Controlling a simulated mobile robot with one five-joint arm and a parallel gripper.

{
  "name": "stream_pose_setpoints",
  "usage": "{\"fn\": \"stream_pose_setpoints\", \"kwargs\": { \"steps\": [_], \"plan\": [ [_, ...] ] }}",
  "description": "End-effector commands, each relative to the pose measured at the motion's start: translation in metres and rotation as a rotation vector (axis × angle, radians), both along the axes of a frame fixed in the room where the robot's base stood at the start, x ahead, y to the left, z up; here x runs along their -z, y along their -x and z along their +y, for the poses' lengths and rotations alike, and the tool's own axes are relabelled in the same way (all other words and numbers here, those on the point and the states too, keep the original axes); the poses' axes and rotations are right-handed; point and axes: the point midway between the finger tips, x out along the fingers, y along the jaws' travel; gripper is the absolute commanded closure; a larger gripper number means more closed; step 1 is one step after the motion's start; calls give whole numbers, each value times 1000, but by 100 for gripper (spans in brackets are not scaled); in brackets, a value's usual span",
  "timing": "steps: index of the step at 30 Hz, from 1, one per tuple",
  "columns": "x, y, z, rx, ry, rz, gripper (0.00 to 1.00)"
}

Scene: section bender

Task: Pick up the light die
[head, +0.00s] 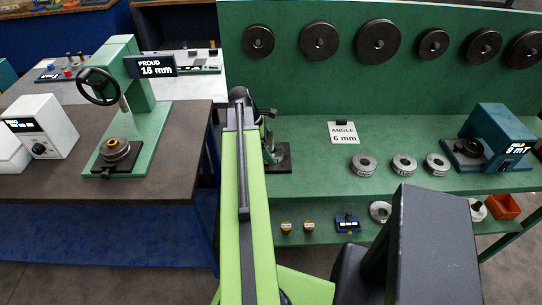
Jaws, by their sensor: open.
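Three light grey ring-shaped dies lie flat in a row on the green bench: a left one (364,163), a middle one (404,165) and a right one (437,164). Markings on their sides are too small to read. I cannot tell which is the light die. My lime-green arm reaches up the middle of the view, left of these rings. No gripper fingers can be made out at its far end.
Large dark discs (378,42) hang on the green backboard. A blue machine (497,137) stands right on the bench, and a small device (277,158) sits behind my arm. A sign (343,132) reads "ANGLE 6 mm". A green press (137,100) stands on the left table.

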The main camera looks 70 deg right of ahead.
Motion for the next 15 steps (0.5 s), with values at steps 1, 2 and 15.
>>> {"fn": "stream_pose_setpoints", "kwargs": {
  "steps": [1,2,15],
  "plan": [
    [-1,0,0,0,0,0,1],
    [-1,0,0,0,0,0,5],
    [-1,-1,0,-1,1,0,63]
  ]
}}
